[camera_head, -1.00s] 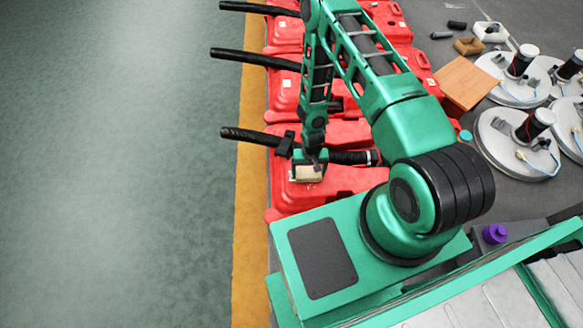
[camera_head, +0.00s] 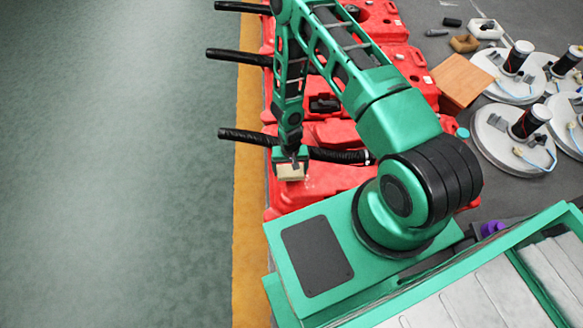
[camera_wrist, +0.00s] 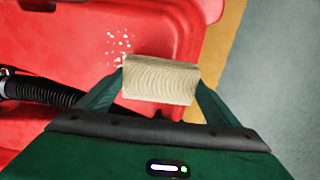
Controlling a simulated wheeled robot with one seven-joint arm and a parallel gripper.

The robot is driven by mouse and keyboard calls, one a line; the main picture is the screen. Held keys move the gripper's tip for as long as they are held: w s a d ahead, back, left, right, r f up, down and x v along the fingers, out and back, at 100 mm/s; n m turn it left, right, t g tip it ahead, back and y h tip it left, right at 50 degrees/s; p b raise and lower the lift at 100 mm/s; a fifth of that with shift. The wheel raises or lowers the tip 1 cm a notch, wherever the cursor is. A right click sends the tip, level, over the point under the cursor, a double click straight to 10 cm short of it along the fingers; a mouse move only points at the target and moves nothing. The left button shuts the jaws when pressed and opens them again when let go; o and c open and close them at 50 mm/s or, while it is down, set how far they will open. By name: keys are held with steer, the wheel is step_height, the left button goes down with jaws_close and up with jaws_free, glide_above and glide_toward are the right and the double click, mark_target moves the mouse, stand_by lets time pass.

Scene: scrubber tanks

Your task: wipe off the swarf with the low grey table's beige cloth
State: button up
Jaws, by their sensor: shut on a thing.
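My gripper (camera_head: 291,161) is shut on the beige cloth (camera_head: 291,174), a folded pad with a wavy-grained face. In the wrist view the cloth (camera_wrist: 160,80) sits between my two fingers. The gripper is over the red tank nearest me (camera_head: 330,185), near its left edge. The swarf (camera_wrist: 118,42) shows in the wrist view as a small scatter of pale specks on the red tank (camera_wrist: 150,22), just beyond the cloth's upper left corner. I cannot tell whether the cloth touches the tank. The swarf is not discernible in the head view.
Black hoses (camera_head: 243,135) stick out left over the yellow floor stripe (camera_head: 249,210). More red tanks stand farther off. At the right, a grey surface holds an orange-brown board (camera_head: 463,80), white discs with black cylinders (camera_head: 531,121) and small parts. The green floor at left is clear.

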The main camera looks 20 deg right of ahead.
steer(key=shift+r, duration=2.7)
